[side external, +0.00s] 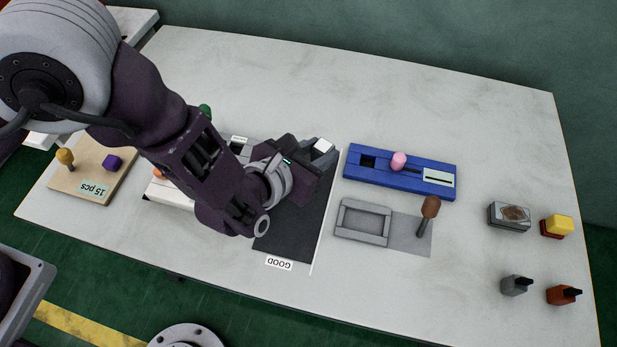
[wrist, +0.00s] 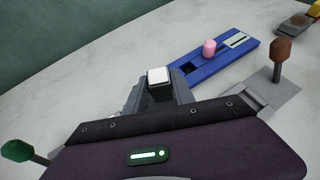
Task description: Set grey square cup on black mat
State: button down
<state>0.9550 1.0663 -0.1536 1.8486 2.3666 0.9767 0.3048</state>
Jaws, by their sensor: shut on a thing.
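My gripper (side external: 317,157) is over the far end of the black mat (side external: 288,234), which carries a "GOOD" label at its near edge. It is shut on a small square piece (side external: 323,146) with a pale, nearly white top; I take this to be the grey square cup. The wrist view shows the piece (wrist: 159,76) between the fingers (wrist: 160,97), pale top up and dark below. My arm and gripper hide part of the mat. I cannot tell whether the piece touches the mat.
A blue fixture (side external: 433,188) with a pink knob (side external: 398,161) stands right of the mat. Nearer is a grey frame (side external: 363,222) with a brown-knobbed handle (side external: 430,207). A wooden board (side external: 92,192) lies far left. Several small blocks stand at right. The back of the table is clear.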

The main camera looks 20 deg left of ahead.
notch_tip(320, 180, down, 6)
jog(key=shift+r, duration=0.2)
jog(key=shift+f, duration=0.15)
jog(key=c, duration=1.1)
grip_release()
jog(key=shift+o, duration=0.2)
jog(key=v, duration=1.2)
